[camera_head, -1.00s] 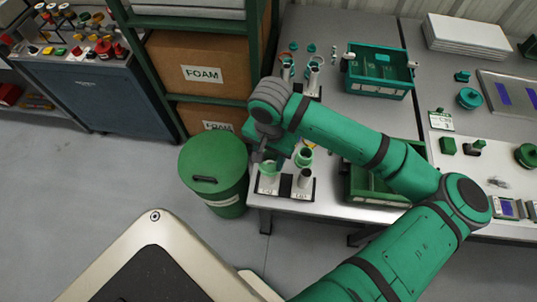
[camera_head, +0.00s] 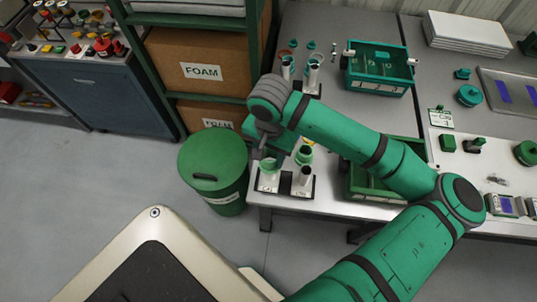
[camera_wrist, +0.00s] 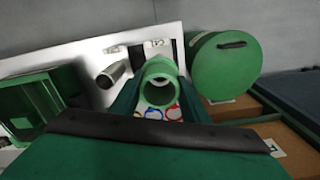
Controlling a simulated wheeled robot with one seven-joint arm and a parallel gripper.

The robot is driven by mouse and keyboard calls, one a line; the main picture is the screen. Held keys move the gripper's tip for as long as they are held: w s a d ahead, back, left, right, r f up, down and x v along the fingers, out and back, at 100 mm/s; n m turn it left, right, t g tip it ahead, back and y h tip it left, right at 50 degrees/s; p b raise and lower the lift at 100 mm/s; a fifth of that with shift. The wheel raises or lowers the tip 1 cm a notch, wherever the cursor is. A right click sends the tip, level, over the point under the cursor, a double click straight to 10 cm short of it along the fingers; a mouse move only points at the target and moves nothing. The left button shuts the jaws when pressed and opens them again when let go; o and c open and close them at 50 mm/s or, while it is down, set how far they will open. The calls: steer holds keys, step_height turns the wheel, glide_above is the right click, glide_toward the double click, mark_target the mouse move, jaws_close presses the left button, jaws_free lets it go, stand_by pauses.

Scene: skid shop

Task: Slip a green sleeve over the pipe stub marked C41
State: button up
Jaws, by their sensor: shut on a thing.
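My gripper (camera_head: 271,160) is shut on a green sleeve (camera_wrist: 158,82). In the wrist view the sleeve's open ring sits between the two fingers. In the head view the sleeve is at the top of the left one of two front pipe stubs (camera_head: 268,182); I cannot tell whether it is around the stub or just above it. The right front stub (camera_head: 303,180) is bare and upright; it also shows in the wrist view (camera_wrist: 113,73). Both stand on small labelled plates, whose lettering is too small to read surely. Another green ring-shaped piece (camera_head: 305,154) stands behind the right stub.
A green lidded bin (camera_head: 213,165) stands close left of the table. A green crate (camera_head: 372,183) lies right of the stubs, partly under my arm. More stubs (camera_head: 312,72) and a teal crate (camera_head: 378,68) stand farther back. A shelf with foam boxes (camera_head: 200,65) rises behind the bin.

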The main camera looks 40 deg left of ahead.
steer(key=shift+f, duration=2.6)
stand_by(2.3)
steer(key=o, duration=1.5)
steer(key=shift+w+r, duration=0.2)
steer(key=shift+r, duration=2.5)
steer(key=shift+s+a+r, duration=0.15)
steer(key=shift+r, duration=0.4)
steer(key=shift+d+r, duration=0.25)
steer(key=shift+r, duration=0.7)
steer(key=shift+a+r, duration=0.1)
steer(key=shift+r, duration=1.2)
